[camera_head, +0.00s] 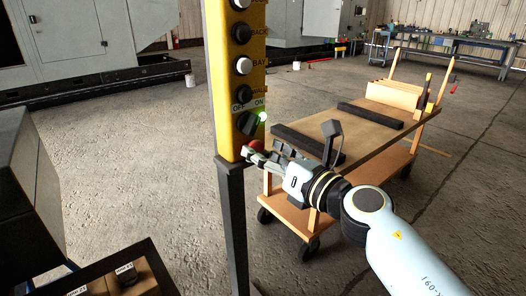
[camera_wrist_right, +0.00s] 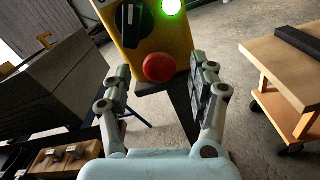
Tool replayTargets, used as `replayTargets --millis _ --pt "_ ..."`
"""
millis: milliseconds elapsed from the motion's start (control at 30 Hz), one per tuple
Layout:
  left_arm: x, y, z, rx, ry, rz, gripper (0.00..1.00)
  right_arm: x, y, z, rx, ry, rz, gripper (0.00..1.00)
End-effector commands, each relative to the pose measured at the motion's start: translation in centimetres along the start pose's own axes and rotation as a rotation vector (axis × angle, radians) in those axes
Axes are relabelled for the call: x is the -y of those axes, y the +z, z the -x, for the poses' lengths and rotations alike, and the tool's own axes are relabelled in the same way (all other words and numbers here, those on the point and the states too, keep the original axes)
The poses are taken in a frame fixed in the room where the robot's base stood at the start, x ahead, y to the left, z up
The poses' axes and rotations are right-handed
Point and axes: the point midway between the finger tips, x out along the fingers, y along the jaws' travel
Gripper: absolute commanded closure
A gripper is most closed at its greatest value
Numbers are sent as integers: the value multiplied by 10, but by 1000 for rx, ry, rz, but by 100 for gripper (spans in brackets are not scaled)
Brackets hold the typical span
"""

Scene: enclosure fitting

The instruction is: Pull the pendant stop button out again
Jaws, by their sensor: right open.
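The red stop button (camera_wrist_right: 159,68) sits at the bottom of the yellow pendant box (camera_head: 220,85). In the head view the red button (camera_head: 256,145) shows only partly, beside my right gripper (camera_head: 252,155). My right gripper also shows in the right wrist view (camera_wrist_right: 163,92); its two fingers are spread, one on each side of the button and apart from it. Nothing is between the fingers except the view of the button ahead. Whether the button is pushed in or out I cannot tell. My left gripper is not in view.
Above the button are a black rotary switch (camera_wrist_right: 131,22) and a lit green lamp (camera_wrist_right: 172,6). The pendant stands on a dark post (camera_head: 233,215). A wooden cart (camera_head: 365,135) stands behind my right arm. A grey cabinet (camera_head: 20,185) is at the left. Open floor lies between.

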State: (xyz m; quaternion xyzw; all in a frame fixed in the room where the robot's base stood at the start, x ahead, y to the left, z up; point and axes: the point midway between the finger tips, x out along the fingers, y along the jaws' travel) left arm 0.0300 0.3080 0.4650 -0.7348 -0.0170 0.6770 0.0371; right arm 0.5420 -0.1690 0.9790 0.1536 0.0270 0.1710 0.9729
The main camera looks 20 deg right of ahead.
Motion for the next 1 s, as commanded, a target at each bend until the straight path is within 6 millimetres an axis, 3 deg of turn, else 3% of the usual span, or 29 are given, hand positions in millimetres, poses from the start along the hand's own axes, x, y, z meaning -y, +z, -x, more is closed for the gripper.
replayTargets --millis 300,500,1000 --pt "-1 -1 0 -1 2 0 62 0 -2 71 -6 0 0 40" --pt "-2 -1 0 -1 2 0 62 0 -2 100 -4 0 0 40" --pt "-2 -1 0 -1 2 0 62 0 -1 108 -2 -1 -1 40"
